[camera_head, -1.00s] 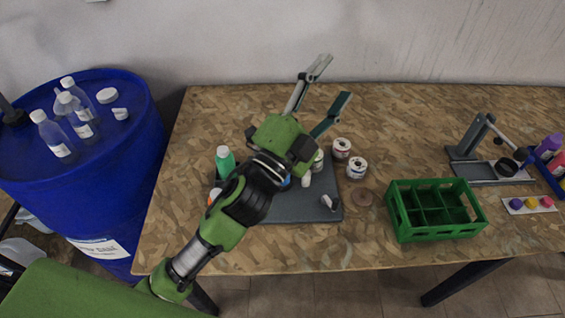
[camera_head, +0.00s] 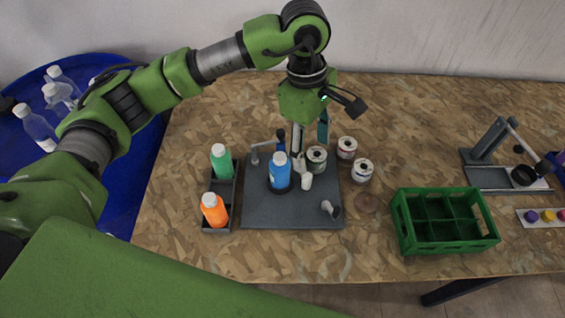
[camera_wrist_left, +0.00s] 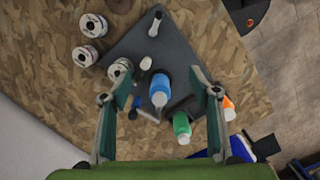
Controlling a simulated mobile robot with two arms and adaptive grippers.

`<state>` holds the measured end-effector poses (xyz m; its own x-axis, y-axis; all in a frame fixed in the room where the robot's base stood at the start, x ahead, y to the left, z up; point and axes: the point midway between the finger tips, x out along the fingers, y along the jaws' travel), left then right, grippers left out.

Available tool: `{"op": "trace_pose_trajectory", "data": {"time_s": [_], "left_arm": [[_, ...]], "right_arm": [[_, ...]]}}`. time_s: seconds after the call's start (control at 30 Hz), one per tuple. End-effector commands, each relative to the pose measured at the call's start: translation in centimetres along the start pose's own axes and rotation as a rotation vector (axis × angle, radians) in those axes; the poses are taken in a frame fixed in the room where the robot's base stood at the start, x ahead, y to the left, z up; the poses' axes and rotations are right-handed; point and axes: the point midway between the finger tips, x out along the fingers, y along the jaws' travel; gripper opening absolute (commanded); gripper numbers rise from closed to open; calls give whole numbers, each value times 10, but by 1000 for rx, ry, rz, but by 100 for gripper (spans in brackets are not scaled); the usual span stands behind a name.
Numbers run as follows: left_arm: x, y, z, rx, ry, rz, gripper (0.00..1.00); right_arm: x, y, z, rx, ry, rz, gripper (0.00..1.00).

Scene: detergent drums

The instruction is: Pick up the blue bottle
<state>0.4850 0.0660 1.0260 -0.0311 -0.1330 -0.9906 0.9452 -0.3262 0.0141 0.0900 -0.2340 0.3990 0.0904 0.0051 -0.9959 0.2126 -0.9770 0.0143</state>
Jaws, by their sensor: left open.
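The blue bottle (camera_head: 280,175) has a white cap and stands upright in a dark round base on a grey board (camera_head: 318,213). My left gripper (camera_head: 310,150) hangs pointing down over the back of the board, just behind and right of the bottle. It is open and empty. In the left wrist view the blue bottle (camera_wrist_left: 159,92) shows between the two spread fingers (camera_wrist_left: 163,85), farther off than they are; I see no contact. My right gripper is not in view.
A green bottle (camera_head: 222,163) and an orange bottle (camera_head: 214,211) stand in a dark rack left of the board. Several labelled tins (camera_head: 347,148) stand at its right. A green crate (camera_head: 404,232) and a grey stand (camera_head: 490,178) are farther right. A blue drum (camera_head: 115,205) with clear bottles is left.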

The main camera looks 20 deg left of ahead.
Motion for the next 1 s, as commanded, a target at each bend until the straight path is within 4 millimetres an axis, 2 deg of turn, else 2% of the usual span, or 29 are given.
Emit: {"op": "trace_pose_trajectory", "data": {"time_s": [0.03, 0.1, 0.2, 0.33, 0.63, 0.87, 1.0], "left_arm": [[-10, 3, -24, -5, 89, 2, 56], [-20, 3, -48, -14, 179, -5, 56], [-27, 3, -66, -23, 247, -13, 56], [-16, 1, -74, -25, 262, -21, 56], [39, 0, -87, -26, 258, -20, 56], [55, 1, -91, -24, 257, -18, 56], [71, 1, -95, -25, 256, -22, 56]], "right_arm": [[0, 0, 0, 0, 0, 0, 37], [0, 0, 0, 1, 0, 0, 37], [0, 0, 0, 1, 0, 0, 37], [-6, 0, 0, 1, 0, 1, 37], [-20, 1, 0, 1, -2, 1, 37], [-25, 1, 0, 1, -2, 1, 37], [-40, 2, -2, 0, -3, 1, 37]]}}
